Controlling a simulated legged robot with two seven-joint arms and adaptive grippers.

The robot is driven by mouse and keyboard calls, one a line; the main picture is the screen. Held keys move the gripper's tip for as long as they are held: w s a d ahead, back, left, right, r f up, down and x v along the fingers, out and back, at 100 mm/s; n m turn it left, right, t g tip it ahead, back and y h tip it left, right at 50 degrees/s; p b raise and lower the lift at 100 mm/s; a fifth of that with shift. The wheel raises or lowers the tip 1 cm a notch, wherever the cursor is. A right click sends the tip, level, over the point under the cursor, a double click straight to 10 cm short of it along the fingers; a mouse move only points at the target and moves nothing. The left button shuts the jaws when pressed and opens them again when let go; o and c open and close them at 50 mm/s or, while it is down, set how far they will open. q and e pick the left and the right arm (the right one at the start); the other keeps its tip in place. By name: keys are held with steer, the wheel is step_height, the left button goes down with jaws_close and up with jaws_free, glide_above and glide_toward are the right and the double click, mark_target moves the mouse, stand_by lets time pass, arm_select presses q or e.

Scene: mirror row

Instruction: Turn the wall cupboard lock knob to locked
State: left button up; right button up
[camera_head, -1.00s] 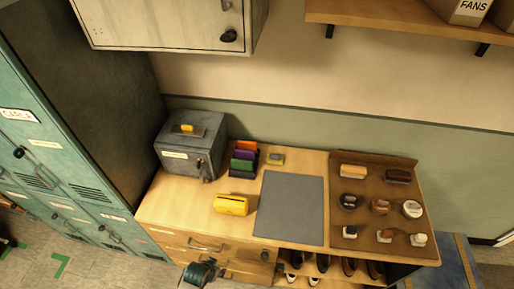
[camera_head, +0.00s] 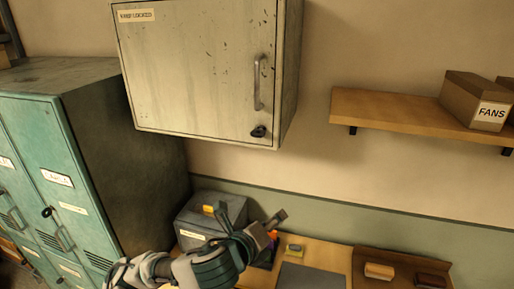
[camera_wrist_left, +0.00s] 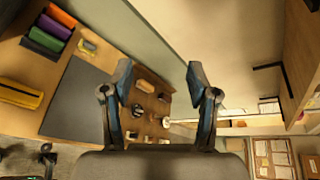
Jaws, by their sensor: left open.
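The wall cupboard (camera_head: 195,65) hangs on the wall at the upper left of the head view, its door shut, with a label at its top left corner. Its dark lock knob (camera_head: 258,131) sits near the lower right corner of the door, below a vertical handle (camera_head: 258,82). My left gripper (camera_head: 276,220) is below the cupboard and the knob, apart from both, in front of the grey box and counter. In the left wrist view its two fingers (camera_wrist_left: 159,80) are spread with nothing between them. The knob and cupboard are not recognisable in the wrist view. My right gripper is not in view.
A wooden shelf (camera_head: 400,117) with a FANS box (camera_head: 476,101) is on the wall to the right. Teal lockers (camera_head: 75,150) stand left. A grey box (camera_head: 202,218) is on the counter (camera_head: 338,256).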

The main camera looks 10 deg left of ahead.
arm_select(q)
steer(key=s+a+r+m+t+y, duration=0.1)
steer(key=s+r+m, duration=0.2)
steer(key=r, duration=0.3)
steer(key=s+a+r+m+t+y, duration=0.1)
steer(key=s+a+r+m+t, duration=0.1)
steer(key=r, duration=0.5)
steer(key=m+t+y, duration=0.1)
steer(key=m+y, duration=0.1)
steer(key=m, duration=0.1)
glide_toward(256, 137)
steer(key=w+p, duration=0.3)
steer(key=w, duration=0.6)
steer(key=shift+w+p, duration=0.25)
steer(key=shift+p, duration=0.1)
steer(key=shift+w+f, duration=0.1)
steer(key=shift+w, duration=0.35)
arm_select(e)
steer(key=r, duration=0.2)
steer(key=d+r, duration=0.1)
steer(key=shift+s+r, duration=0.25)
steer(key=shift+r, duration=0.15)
arm_select(q)
jaws_close()
